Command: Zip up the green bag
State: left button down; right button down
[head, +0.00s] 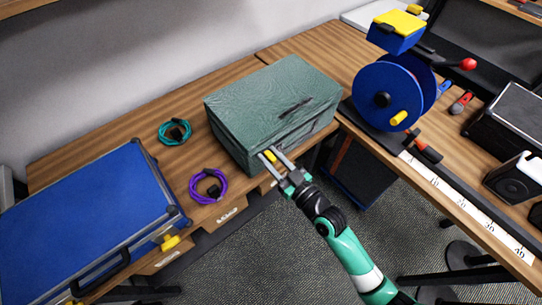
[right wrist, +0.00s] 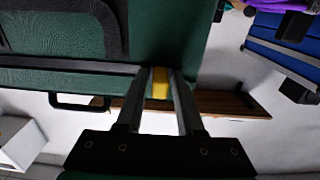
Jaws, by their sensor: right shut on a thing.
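The green bag (head: 262,95) sits on the wooden table in the head view, with a dark handle on its lid. My right gripper (head: 269,153) reaches the bag's front left corner from below right. It is shut on a yellow zip pull (head: 271,157), which also shows between the fingers in the right wrist view (right wrist: 160,84). In that view the bag (right wrist: 165,30) fills the upper left, and a dark zip band (right wrist: 70,65) runs left from the fingertips. How far the zip is closed is hard to tell. My left gripper is not in view.
A blue case (head: 80,215) stands left of the bag. A teal cable coil (head: 174,132) and a purple cable coil (head: 208,186) lie between them. A blue cable reel (head: 385,95) stands at the right. Open floor lies in front of the table.

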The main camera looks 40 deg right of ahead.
jog(key=c, duration=1)
grip_release()
jog(key=shift+a+r, duration=0.1)
jog(key=shift+o, duration=1.2)
jog(key=shift+a, duration=0.15)
jog(key=s+b, duration=0.1)
jog(key=s, duration=1)
jog(key=shift+s+b, duration=0.3)
jog(key=shift+a, duration=0.1)
